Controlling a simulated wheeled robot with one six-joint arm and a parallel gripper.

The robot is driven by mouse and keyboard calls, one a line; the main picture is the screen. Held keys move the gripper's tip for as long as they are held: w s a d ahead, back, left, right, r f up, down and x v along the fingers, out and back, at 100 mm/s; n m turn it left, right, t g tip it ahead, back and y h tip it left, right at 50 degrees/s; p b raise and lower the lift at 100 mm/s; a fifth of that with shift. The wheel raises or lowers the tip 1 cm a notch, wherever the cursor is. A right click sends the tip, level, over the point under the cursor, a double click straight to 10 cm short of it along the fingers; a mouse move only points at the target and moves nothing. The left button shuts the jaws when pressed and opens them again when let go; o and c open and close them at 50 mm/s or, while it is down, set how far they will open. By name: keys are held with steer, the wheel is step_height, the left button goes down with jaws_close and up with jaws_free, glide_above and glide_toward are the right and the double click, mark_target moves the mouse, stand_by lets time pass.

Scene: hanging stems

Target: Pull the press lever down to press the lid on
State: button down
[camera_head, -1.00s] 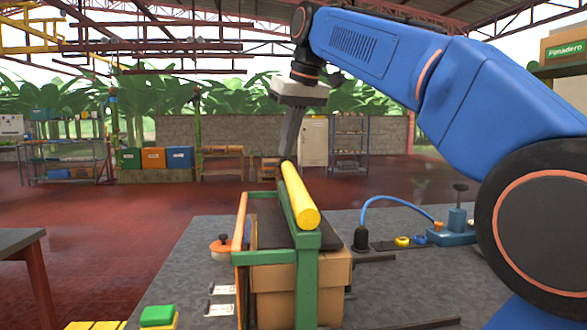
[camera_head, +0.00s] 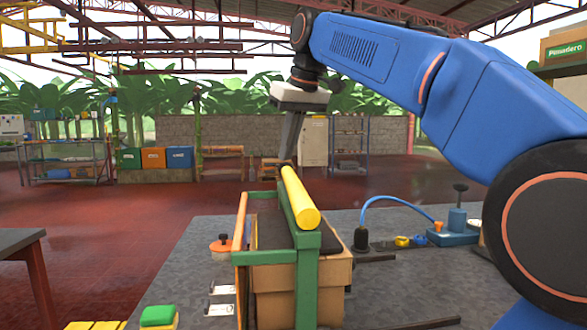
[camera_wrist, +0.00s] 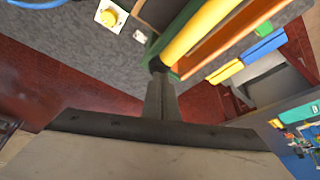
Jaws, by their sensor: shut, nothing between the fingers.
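A green press frame (camera_head: 308,270) stands on the grey bench, with a thick yellow bar (camera_head: 302,205) running along its top, which looks like the lever's handle. An orange bar (camera_head: 241,220) runs along its left side. A cardboard box (camera_head: 275,293) sits inside the frame; its lid is not clearly seen. My gripper (camera_head: 285,158) is shut and empty, pointing down at the far end of the yellow bar. In the wrist view its fingers (camera_wrist: 159,80) reach the end of the yellow bar (camera_wrist: 198,30). I cannot tell whether they touch it.
On the bench (camera_head: 400,285), an orange-topped round item (camera_head: 221,244) and white cards lie left of the press. A blue device (camera_head: 452,232) with a hose stands at the right. A green block (camera_head: 158,316) is at the front left. Red floor lies open to the left.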

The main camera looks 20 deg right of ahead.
steer(key=shift+f, duration=1.2)
stand_by(4.6)
steer(key=shift+r, duration=0.1)
steer(key=shift+r, duration=3.95)
